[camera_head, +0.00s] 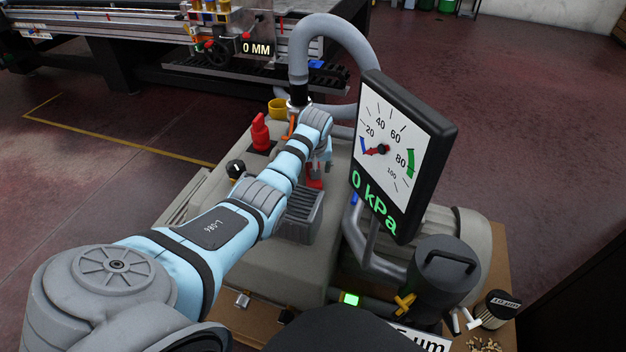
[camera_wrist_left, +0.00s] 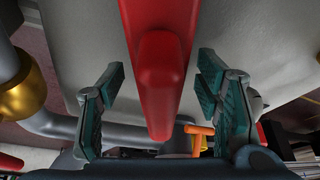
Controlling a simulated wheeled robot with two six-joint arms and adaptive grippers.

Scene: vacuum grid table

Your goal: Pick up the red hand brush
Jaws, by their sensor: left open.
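The red hand brush shows in the left wrist view as a long red handle (camera_wrist_left: 158,80) running down from the top edge between my fingers; its bristles are not visible there. In the head view a small red part (camera_head: 314,182), likely the brush, shows below my wrist, mostly hidden by my arm. My left gripper (camera_head: 322,164) is over the grey machine housing. In the left wrist view my left gripper (camera_wrist_left: 162,72) is open, with one teal-padded finger on each side of the handle and a visible gap on both sides. My right gripper is not in view.
A black-framed pressure gauge (camera_head: 402,150) stands right of my left gripper. A grey hose (camera_head: 338,35) arches behind it. A red knob (camera_head: 260,132) and a yellow cup (camera_head: 277,108) are to its left. A ribbed grey block (camera_head: 299,217) lies in front.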

